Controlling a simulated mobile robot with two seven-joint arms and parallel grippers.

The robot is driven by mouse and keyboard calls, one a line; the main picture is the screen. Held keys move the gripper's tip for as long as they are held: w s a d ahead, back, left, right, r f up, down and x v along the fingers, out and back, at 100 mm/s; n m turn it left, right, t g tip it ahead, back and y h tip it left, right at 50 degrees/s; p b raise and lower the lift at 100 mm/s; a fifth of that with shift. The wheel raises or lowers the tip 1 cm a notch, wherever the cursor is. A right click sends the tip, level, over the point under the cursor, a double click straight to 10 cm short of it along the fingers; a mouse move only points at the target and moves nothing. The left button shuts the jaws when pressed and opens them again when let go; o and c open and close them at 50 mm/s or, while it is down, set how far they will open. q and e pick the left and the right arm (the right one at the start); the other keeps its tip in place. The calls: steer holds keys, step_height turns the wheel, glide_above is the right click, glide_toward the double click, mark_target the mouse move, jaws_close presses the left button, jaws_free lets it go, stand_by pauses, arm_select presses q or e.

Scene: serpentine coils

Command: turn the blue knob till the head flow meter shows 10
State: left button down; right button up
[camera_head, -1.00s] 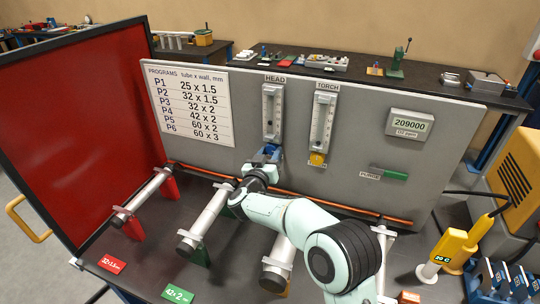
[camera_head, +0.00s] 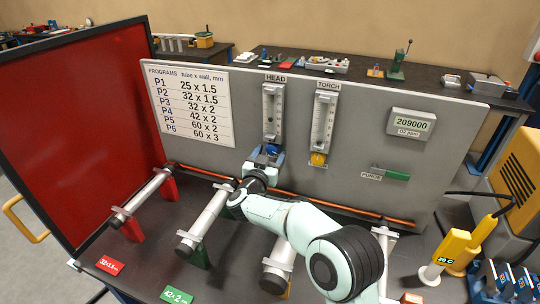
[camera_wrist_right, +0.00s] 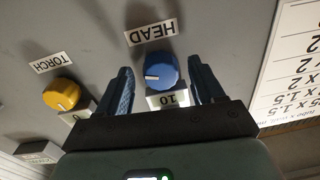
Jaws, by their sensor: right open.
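The blue knob (camera_wrist_right: 161,70) sits under the HEAD label on the grey panel in the right wrist view. Its white mark points to the left there. My right gripper (camera_wrist_right: 160,76) is open, with one dark blue finger on each side of the knob and a visible gap to each. In the head view my right gripper (camera_head: 265,155) is at the foot of the head flow meter (camera_head: 272,112) and mostly hides the knob. The meter's reading is too small to tell. My left gripper is not in view.
The torch flow meter (camera_head: 323,120) with its yellow knob (camera_head: 318,159) stands just right of the head one. Tubes on stands (camera_head: 205,222) lie below the panel.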

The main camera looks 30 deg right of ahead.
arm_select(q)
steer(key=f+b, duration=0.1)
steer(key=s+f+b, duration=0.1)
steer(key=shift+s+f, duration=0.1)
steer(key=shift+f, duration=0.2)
arm_select(e)
steer(key=v, duration=1.3)
steer(key=shift+s+a, duration=0.1)
steer(key=shift+a, duration=0.05)
